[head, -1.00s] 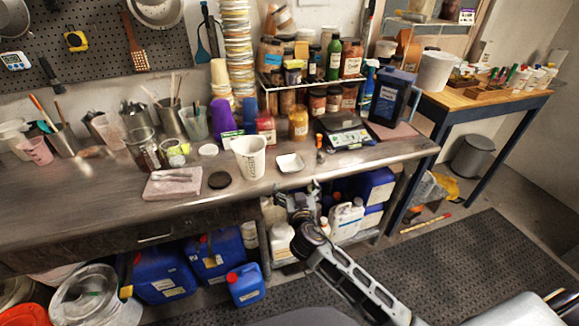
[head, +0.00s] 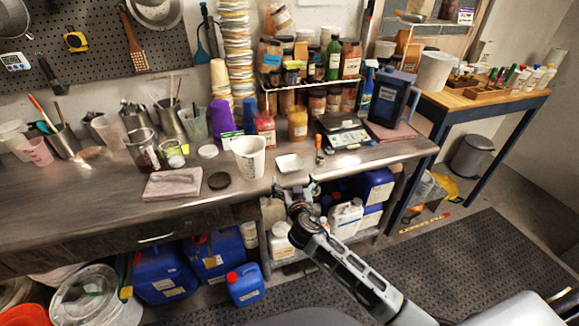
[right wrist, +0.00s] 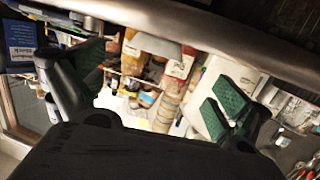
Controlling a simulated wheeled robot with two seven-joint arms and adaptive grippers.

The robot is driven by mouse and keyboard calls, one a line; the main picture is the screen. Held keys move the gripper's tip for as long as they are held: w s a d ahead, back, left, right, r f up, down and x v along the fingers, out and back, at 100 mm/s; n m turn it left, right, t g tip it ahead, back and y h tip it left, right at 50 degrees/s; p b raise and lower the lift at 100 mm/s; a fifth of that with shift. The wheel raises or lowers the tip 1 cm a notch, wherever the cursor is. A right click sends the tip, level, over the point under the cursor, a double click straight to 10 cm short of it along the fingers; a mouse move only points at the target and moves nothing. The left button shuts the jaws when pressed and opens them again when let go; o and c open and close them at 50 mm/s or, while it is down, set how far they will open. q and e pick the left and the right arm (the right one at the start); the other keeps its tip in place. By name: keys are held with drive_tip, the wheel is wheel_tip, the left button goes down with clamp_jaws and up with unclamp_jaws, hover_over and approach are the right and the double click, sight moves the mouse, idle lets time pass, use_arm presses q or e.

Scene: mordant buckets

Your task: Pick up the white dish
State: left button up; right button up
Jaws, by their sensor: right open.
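The white dish (head: 289,163) is a small, shallow, squarish dish on the steel workbench, close to its front edge. A white cup (head: 249,157) stands just left of it. My right gripper (head: 296,186) is open and empty at the bench's front edge, on the near side of the dish and apart from it. In the right wrist view its two green-padded fingers are spread wide. A pale shape between them there looks like the dish, partly cut off by the bench edge. My left gripper is not in view.
A dark round lid (head: 219,181) and a folded pink cloth (head: 172,184) lie left of the cup. An orange-capped small bottle (head: 319,157) and a scale (head: 346,135) are to the right. Jars on a wire rack stand behind. The bench front right of the dish is fairly clear.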

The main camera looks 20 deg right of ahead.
sight(292, 180)
drive_tip(key=shift+x, duration=2.35)
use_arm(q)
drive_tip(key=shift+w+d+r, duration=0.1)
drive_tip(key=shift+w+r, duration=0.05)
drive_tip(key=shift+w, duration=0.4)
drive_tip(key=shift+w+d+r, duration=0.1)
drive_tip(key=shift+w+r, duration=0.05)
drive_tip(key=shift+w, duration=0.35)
use_arm(e)
drive_tip(key=shift+w, duration=0.1)
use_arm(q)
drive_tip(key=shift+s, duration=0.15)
